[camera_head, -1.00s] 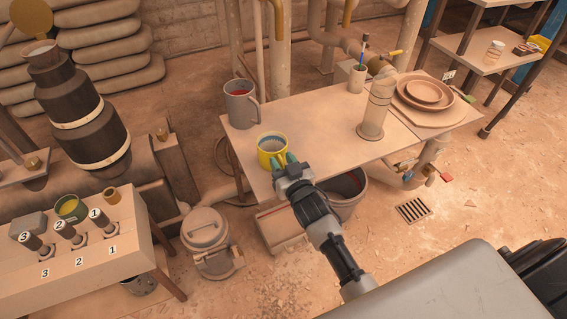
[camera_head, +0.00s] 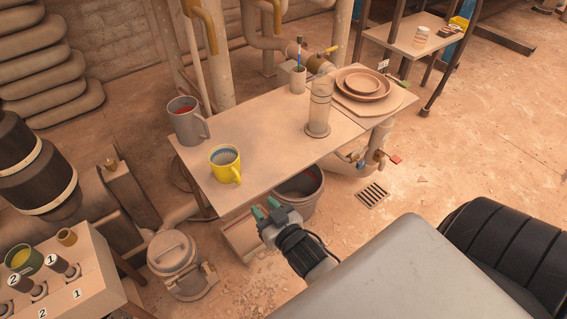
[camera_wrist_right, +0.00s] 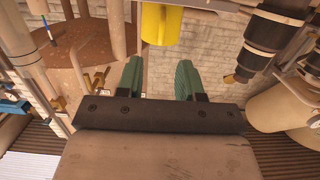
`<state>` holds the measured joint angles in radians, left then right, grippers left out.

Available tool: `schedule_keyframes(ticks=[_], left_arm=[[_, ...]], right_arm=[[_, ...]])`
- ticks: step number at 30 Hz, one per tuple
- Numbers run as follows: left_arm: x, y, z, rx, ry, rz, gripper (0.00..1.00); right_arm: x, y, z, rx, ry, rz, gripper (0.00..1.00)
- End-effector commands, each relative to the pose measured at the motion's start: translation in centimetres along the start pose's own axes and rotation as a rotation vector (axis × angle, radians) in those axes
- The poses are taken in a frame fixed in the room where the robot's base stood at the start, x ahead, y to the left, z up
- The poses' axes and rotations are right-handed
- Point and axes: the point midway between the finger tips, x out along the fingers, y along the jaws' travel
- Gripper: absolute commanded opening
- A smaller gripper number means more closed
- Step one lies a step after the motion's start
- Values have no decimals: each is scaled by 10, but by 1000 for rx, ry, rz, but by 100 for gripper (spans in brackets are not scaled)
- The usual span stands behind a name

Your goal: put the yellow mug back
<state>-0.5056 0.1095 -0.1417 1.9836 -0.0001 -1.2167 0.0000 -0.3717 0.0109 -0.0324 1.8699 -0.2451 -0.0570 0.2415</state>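The yellow mug (camera_head: 225,163) stands upright on the near left part of the table (camera_head: 262,132), its handle toward the lower right. It also shows in the right wrist view (camera_wrist_right: 161,24), beyond my fingertips and cut off by the top edge. My right gripper (camera_head: 265,212) is in front of the table's near edge, apart from the mug. In the right wrist view its two green fingers (camera_wrist_right: 160,75) are spread with nothing between them. My left gripper is in neither view.
A grey jug (camera_head: 186,122) stands behind the mug. A clear cylinder (camera_head: 319,108), a cup with a brush (camera_head: 298,79) and stacked brown plates (camera_head: 362,84) stand farther right. A bucket (camera_head: 300,190) sits under the table. A numbered rack (camera_head: 75,275) is at lower left.

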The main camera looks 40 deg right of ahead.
Motion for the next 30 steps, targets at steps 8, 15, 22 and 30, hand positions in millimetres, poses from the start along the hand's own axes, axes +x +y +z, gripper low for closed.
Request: schedule_keyframes(ticks=[8, 15, 22, 30], left_arm=[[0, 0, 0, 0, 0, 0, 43], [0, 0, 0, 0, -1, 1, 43], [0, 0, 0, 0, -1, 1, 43], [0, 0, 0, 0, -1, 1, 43]], right_arm=[[-56, -4, 94, -54, -625, 0, 37], [-127, -13, 139, -112, -1068, -78, 37], [-149, -16, 147, -129, -1190, -110, 37], [-149, -15, 147, -128, -1188, -109, 37]])
